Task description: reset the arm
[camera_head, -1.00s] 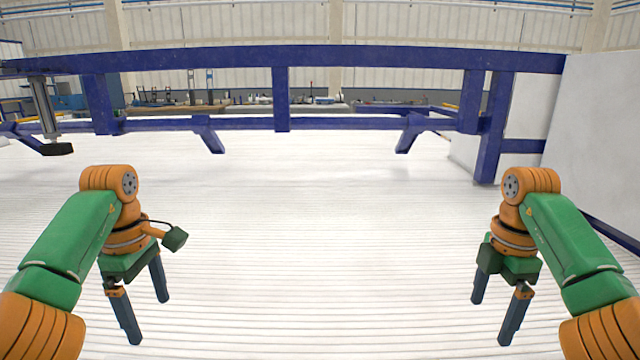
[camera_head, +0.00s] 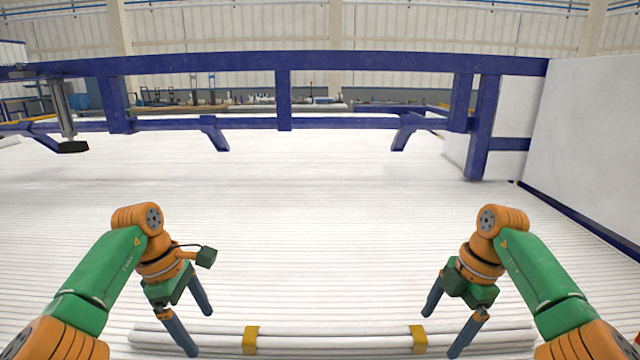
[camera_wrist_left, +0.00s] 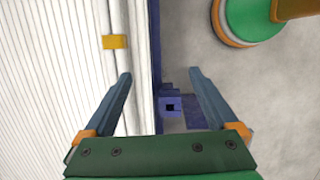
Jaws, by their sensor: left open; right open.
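My left gripper (camera_head: 199,332) hangs at the lower left of the head view with its fingers spread and pointing down. In the left wrist view its fingers (camera_wrist_left: 160,74) are wide apart with nothing between them but the blue edge and floor beyond. My right gripper (camera_head: 441,335) hangs at the lower right, open, with no object seen between its fingers. Both arms are bent in a near mirror pose. Both hang near a white pipe (camera_head: 335,342) along the bottom of the head view; contact cannot be told there.
Two yellow brackets (camera_head: 250,340) (camera_head: 418,339) sit on that pipe. One yellow bracket (camera_wrist_left: 115,42) shows in the left wrist view, beside a blue frame edge (camera_wrist_left: 156,60). A wide ribbed white surface (camera_head: 300,230) lies clear ahead. A blue beam frame (camera_head: 340,63) crosses behind; a white panel (camera_head: 590,150) stands right.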

